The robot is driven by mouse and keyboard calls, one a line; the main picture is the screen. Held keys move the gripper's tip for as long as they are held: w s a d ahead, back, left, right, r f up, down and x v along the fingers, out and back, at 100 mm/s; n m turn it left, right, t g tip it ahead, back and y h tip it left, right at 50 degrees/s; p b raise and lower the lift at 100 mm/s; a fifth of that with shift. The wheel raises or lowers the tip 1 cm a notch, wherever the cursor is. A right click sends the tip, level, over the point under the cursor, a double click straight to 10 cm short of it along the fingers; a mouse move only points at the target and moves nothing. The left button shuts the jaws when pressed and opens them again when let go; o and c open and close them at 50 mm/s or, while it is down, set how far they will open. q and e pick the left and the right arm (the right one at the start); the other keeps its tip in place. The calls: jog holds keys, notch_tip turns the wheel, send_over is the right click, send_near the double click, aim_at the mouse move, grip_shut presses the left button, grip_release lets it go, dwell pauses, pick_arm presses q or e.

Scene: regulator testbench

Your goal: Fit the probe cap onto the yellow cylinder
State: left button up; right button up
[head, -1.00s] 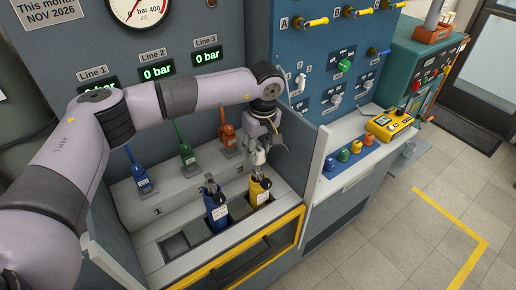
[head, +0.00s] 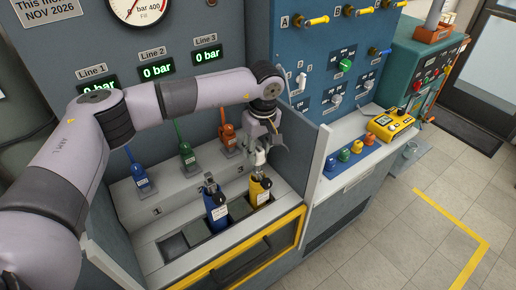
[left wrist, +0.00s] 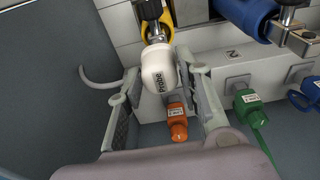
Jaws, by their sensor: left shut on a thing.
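The yellow cylinder (head: 260,192) stands upright in a slot of the bench tray, its metal valve on top. My left gripper (head: 264,150) is above it, shut on the white probe cap (head: 260,157). In the left wrist view the cap (left wrist: 158,72), lettered "Probe", is between the two grey fingers (left wrist: 155,98). Its far end lines up with the valve (left wrist: 152,28) of the yellow cylinder (left wrist: 160,48). The cap is at or very close to the valve; I cannot tell whether it is seated. My right gripper is not in view.
A blue cylinder (head: 216,210) stands left of the yellow one. Blue (head: 139,177), green (head: 187,155) and orange (head: 228,137) fittings line the ledge behind. The bench's right side wall (head: 313,165) is close to the gripper. The yellow-edged drawer front (head: 232,262) is nearest.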

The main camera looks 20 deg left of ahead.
pick_arm(q)
jog(key=shift+f+b, duration=0.65)
jog(key=shift+f, duration=0.1)
jog(key=shift+f+b, duration=0.8)
jog(key=shift+f, duration=0.15)
dwell(0.4)
jog(key=o, duration=1.2)
jog(key=shift+o, duration=0.2)
jog(key=shift+r, duration=0.1)
jog(key=r, duration=0.8)
jog(key=s+d+r, duration=0.1)
jog(key=r, duration=0.2)
jog(key=shift+r, duration=0.4)
jog(key=shift+d+f, duration=0.1)
